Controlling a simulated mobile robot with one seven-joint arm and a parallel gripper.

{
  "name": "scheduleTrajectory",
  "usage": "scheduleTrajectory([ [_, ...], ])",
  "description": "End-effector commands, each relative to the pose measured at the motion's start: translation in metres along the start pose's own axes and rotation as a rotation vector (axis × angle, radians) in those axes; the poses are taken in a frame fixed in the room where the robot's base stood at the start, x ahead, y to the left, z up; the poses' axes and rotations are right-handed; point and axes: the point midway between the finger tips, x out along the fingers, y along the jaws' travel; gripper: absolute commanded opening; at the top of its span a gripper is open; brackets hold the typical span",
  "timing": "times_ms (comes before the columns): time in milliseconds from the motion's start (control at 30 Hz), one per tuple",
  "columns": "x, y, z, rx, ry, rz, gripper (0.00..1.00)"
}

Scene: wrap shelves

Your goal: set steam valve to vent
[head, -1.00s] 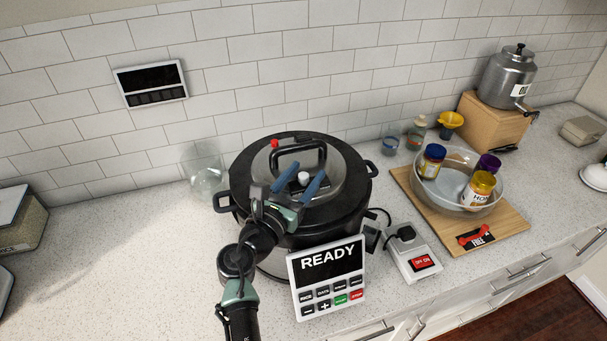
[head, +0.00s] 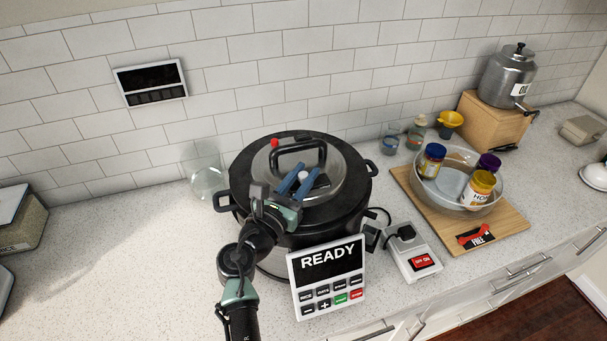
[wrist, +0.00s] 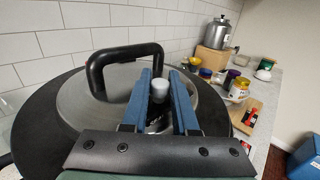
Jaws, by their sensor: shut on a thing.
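The steam valve (head: 304,177) is a small whitish knob on the lid of the black pressure cooker (head: 250,205), in front of the black lid handle (head: 297,146). It also shows in the wrist view (wrist: 159,88), between my fingers. My gripper (head: 305,183) has blue fingers, one on each side of the knob, closed on it at the lid. The gripper also shows in the wrist view (wrist: 160,96). Any marking around the valve is too small or hidden to read. A red button (head: 275,142) sits at the back of the lid.
The cooker's panel (head: 327,277) reads READY, in front of the pot. A power switch box (head: 413,260) is to its right. A glass bowl with jars (head: 451,200) stands on a wooden board (head: 515,222). A clear glass (head: 206,180) stands left of the cooker. The left counter is open.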

Motion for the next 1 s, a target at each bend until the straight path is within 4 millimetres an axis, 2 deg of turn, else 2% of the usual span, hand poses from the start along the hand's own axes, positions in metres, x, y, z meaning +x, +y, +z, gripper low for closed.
scheduleTrajectory([
  [800,0.000,0.000,-0.001,-0.001,0.001,0.000,0.00],
  [1000,0.013,-0.014,0.000,-0.002,0.002,-0.005,0.00],
])
